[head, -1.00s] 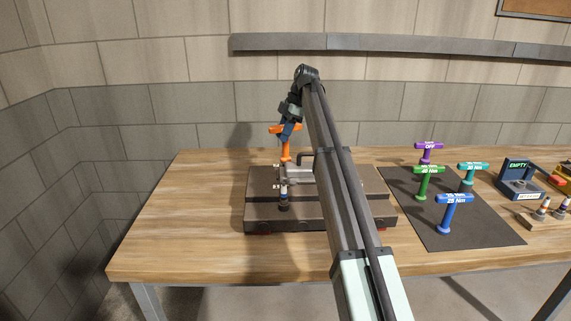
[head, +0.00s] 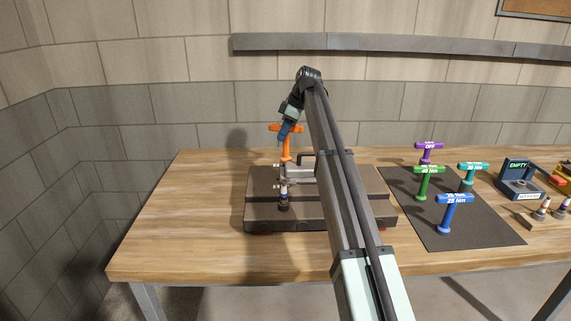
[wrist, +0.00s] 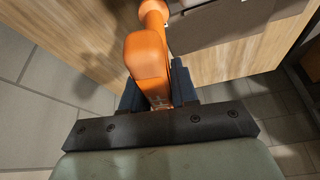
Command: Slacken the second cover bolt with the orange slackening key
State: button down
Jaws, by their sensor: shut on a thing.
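My gripper (head: 284,131) is shut on the handle of the orange slackening key (head: 286,149), which stands upright over the back left of the dark engine block (head: 262,212). In the wrist view the orange handle (wrist: 146,58) sits between my two dark fingers (wrist: 158,92), and its shaft runs away toward the block. A grey metal fitting (head: 297,174) and a bolt with a dark base (head: 284,200) show in front of the key. The key's lower end is hidden behind that fitting, so I cannot tell which bolt it meets.
On a dark mat (head: 470,236) to the right stand purple (head: 429,147), green (head: 429,170), teal (head: 472,167) and blue (head: 454,200) keys. A box marked EMPTY (head: 519,187) is further right. My arm hides the block's middle. The table's left side (head: 190,210) is clear.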

jog(key=m+t, duration=0.1)
jog(key=m, duration=0.2)
jog(key=m+t+h, duration=0.1)
jog(key=m, duration=0.1)
jog(key=shift+w+r+m, duration=0.1)
jog(key=shift+m, duration=0.3)
jog(key=m+h, duration=0.1)
jog(key=m, duration=0.1)
jog(key=m+t, duration=0.1)
jog(key=m, duration=0.2)
jog(key=shift+w+d+m+h, duration=0.1)
jog(key=shift+w+m+h, duration=0.1)
jog(key=shift+m+h, duration=0.15)
